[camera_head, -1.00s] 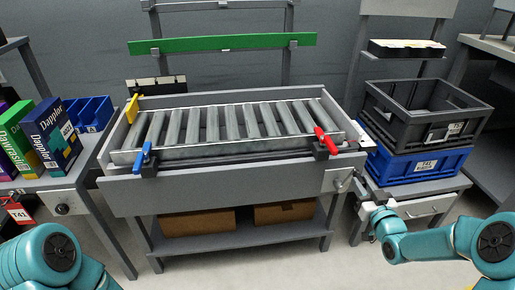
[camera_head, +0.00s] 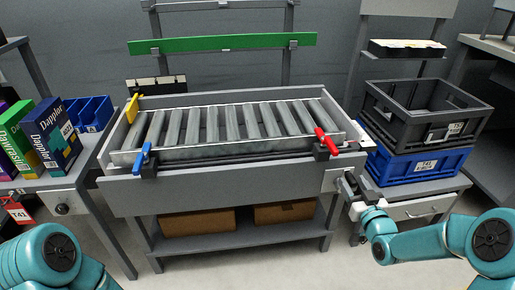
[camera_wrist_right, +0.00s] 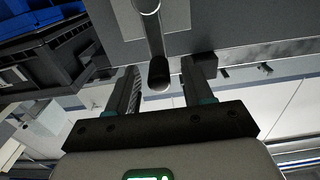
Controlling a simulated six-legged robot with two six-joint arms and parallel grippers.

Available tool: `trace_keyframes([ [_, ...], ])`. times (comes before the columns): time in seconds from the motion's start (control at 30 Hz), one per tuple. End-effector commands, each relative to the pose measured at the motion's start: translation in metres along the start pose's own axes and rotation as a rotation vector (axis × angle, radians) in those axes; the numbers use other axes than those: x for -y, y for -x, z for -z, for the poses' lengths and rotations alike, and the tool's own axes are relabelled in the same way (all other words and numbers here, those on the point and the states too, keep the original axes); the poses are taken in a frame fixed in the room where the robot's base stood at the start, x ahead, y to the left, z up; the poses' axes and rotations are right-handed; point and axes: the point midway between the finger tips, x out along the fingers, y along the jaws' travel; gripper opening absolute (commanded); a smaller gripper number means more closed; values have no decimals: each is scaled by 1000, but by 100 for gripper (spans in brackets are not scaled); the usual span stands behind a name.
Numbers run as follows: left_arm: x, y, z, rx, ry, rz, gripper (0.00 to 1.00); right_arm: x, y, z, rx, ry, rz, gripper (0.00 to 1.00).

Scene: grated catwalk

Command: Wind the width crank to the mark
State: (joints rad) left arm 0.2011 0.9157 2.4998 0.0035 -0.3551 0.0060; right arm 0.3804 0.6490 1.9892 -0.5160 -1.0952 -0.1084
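The width crank shows in the right wrist view as a grey metal arm (camera_wrist_right: 153,35) ending in a dark, round-ended handle (camera_wrist_right: 159,73). It is mounted on a light plate (camera_head: 335,181) at the right end of the roller bench's front. My right gripper (camera_head: 352,192) is at the crank and hides most of it in the head view. In the wrist view this gripper (camera_wrist_right: 165,72) is open, with the handle between its fingers and gaps on both sides. I cannot make out the mark. My left gripper is out of view; only its teal arm shows at lower left.
The roller bench (camera_head: 210,185) carries a blue lever (camera_head: 143,158), a red lever (camera_head: 326,141) and a yellow lever (camera_head: 131,109). A dark crate (camera_head: 425,110) sits on a blue crate (camera_head: 415,167) at right. Boxes (camera_head: 52,140) stand on the left table.

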Motion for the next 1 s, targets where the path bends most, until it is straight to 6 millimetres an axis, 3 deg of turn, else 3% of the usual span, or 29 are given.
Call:
trace_keyframes([
  [0.17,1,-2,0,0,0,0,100,-1,6,0,-1,0,-2,51],
  [0.8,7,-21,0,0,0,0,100,-1,74,0,-2,1,-3,51],
  [1.0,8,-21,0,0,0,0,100,-1,80,1,-2,1,-2,51],
])
